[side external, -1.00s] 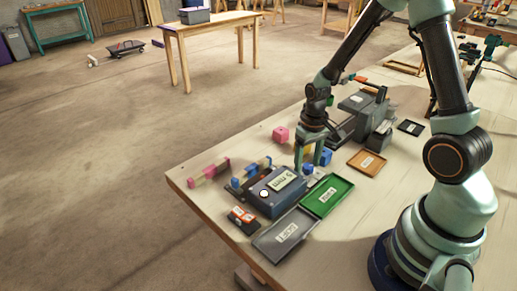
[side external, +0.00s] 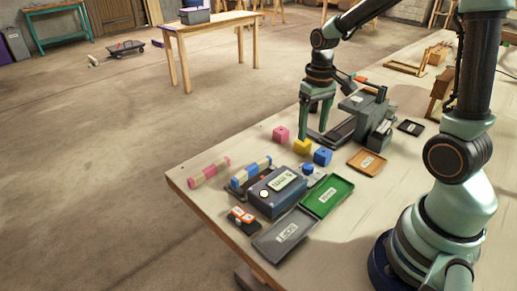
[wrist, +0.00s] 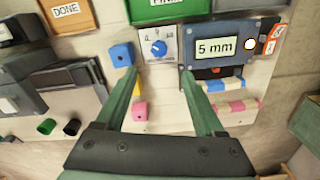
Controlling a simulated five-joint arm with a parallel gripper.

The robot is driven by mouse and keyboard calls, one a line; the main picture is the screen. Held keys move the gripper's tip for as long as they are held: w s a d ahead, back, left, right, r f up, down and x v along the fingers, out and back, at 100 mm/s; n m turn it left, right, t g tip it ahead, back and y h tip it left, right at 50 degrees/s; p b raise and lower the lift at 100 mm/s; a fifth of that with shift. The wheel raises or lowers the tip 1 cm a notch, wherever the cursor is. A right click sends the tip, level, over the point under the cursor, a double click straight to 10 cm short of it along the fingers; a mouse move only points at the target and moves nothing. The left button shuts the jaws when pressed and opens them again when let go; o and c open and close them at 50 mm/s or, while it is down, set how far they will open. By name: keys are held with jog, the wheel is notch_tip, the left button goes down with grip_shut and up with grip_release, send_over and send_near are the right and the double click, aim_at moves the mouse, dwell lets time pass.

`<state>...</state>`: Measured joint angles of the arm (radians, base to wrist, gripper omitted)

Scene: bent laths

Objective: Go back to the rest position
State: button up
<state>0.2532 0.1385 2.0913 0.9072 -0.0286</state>
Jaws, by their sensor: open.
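My gripper (side external: 314,122) is open, with nothing between its fingers. In the side view it hangs over the far part of the bench, in front of the grey machine. In the wrist view its fingers (wrist: 158,76) stand apart. Below it are a pink block (side external: 281,134), a yellow block (side external: 302,147) and a blue block (side external: 322,156). A blue gauge box (side external: 268,203) reads 5 mm in the wrist view (wrist: 225,50). Beside it is a plate with a blue knob (side external: 308,168). A blue-striped lath (side external: 251,171) and a pink-striped lath (side external: 209,173) lie left of it.
A green tray (side external: 345,186), a grey tray (side external: 265,245), an orange tray (side external: 354,158) and a small black tray (side external: 411,128) lie on the bench. The grey machine (side external: 362,108) stands close to my gripper. A red and black box (side external: 242,217) sits near the edge.

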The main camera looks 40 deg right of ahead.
jog(key=shift+a+r, duration=0.1)
jog(key=shift+r, duration=0.15)
jog(key=s+a+r+n+t, duration=0.2)
jog(key=s+a+r+t, duration=0.3)
jog(key=a+r, duration=0.3)
notch_tip(320, 180, up, 3)
jog(key=shift+s+a+f+n+t, duration=0.1)
jog(key=shift+s+a+n+t, duration=0.2)
jog(key=shift+s+a, duration=0.1)
